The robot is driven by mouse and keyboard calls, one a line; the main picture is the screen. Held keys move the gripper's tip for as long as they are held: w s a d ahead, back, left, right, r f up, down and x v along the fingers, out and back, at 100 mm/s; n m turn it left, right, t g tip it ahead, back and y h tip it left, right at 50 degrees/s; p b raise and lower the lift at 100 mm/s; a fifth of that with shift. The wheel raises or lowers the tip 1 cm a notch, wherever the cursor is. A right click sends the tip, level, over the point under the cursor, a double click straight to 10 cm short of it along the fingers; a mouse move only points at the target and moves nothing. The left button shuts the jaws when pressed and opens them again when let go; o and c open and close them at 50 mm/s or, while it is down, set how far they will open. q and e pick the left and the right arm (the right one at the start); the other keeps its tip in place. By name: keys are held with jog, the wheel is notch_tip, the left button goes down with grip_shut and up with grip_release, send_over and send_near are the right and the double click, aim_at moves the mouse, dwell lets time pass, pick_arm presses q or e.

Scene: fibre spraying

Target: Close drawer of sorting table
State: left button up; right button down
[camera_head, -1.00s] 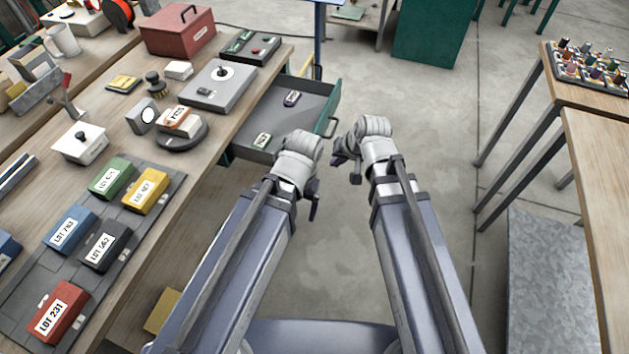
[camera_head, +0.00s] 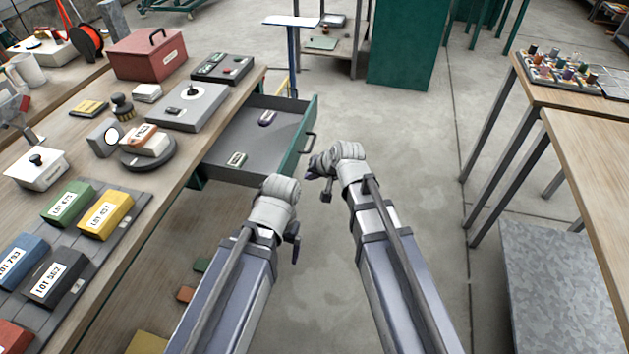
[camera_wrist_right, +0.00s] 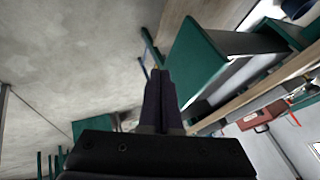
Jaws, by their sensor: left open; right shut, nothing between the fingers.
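The sorting table (camera_head: 72,150) runs along the left of the head view. Its drawer (camera_head: 262,142) is pulled out towards the right, with a grey floor, green front and dark handle (camera_head: 309,143). Two small labelled items lie inside. My right gripper (camera_head: 320,168) is shut and empty, just right of and below the drawer front in the head view, apparently apart from it. In the right wrist view its closed fingers (camera_wrist_right: 161,98) point towards the green drawer front (camera_wrist_right: 207,62). My left gripper (camera_head: 294,240) is open and lower, in front of the drawer's near side; its fingers are partly hidden.
Coloured lot boxes (camera_head: 73,201), a grey device (camera_head: 187,106) and a red toolbox (camera_head: 147,54) stand on the table. A second table (camera_head: 590,140) with a rack of spools (camera_head: 565,66) is on the right. The floor between is clear.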

pick_arm(q)
jog(key=shift+f+b, duration=1.1)
jog(key=shift+f, duration=0.5)
pick_arm(e)
jog(key=w+a+f, duration=0.3)
jog(key=a, duration=0.2)
jog(key=shift+w, duration=0.15)
jog(key=shift+a+f, duration=0.1)
jog(key=shift+w, duration=0.1)
